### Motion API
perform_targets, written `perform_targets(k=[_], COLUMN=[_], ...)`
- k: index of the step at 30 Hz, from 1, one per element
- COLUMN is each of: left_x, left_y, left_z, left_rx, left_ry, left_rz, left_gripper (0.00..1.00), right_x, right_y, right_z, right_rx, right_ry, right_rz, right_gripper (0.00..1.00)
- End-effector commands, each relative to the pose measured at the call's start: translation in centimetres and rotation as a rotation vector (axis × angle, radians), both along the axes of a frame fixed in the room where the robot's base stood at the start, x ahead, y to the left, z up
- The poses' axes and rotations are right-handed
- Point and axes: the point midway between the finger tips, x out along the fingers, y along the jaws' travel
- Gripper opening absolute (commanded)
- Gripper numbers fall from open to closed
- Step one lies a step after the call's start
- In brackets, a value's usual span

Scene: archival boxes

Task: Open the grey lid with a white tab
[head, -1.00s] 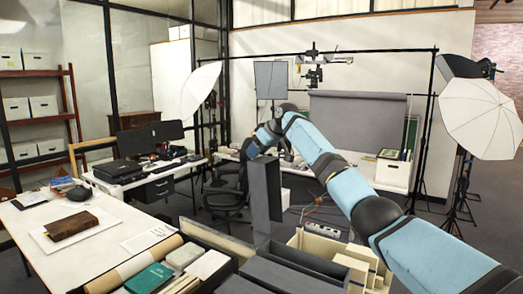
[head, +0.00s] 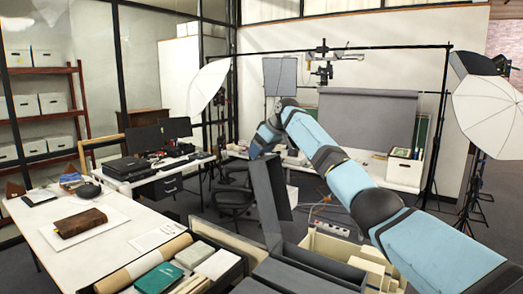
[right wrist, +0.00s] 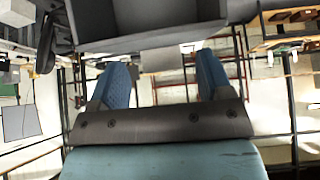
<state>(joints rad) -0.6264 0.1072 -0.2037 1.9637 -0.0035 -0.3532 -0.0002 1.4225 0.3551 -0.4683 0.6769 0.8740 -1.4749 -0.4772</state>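A long dark grey lid (head: 265,197) stands raised on edge, leaning a little left at its top, above the grey archival boxes (head: 300,275). A small pale patch shows beside its right edge; I cannot tell whether it is the white tab. My right arm comes in from the right, and its gripper (head: 262,142) is at the lid's upper end, partly hidden there. In the right wrist view my right gripper (right wrist: 163,85) has its two blue fingers wide apart with nothing between them. The grey lid (right wrist: 150,22) lies just past the fingertips. My left gripper is out of view.
A white table (head: 110,240) at left holds a brown book (head: 80,222). A green book (head: 154,278) and a rolled paper (head: 145,264) lie beside the grey boxes. Cream boxes (head: 345,250) stand right of them. An office chair (head: 232,200) is behind the lid.

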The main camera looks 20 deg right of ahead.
Motion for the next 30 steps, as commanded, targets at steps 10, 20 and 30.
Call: perform_targets(k=[10, 20, 30], left_x=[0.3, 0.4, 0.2], left_y=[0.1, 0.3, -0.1], left_z=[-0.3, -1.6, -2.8], left_rx=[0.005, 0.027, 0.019], left_ry=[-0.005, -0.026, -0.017], left_rz=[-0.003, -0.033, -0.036], left_gripper=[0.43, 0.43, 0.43], right_x=[-0.4, -3.8, -6.6], right_y=[-0.3, -2.3, -3.8], right_z=[0.6, 6.1, 10.7], right_rx=[0.000, 0.001, 0.000], right_ry=[-0.002, -0.005, -0.002], right_rz=[-0.001, -0.001, -0.001], right_gripper=[0.72, 0.72, 0.72])
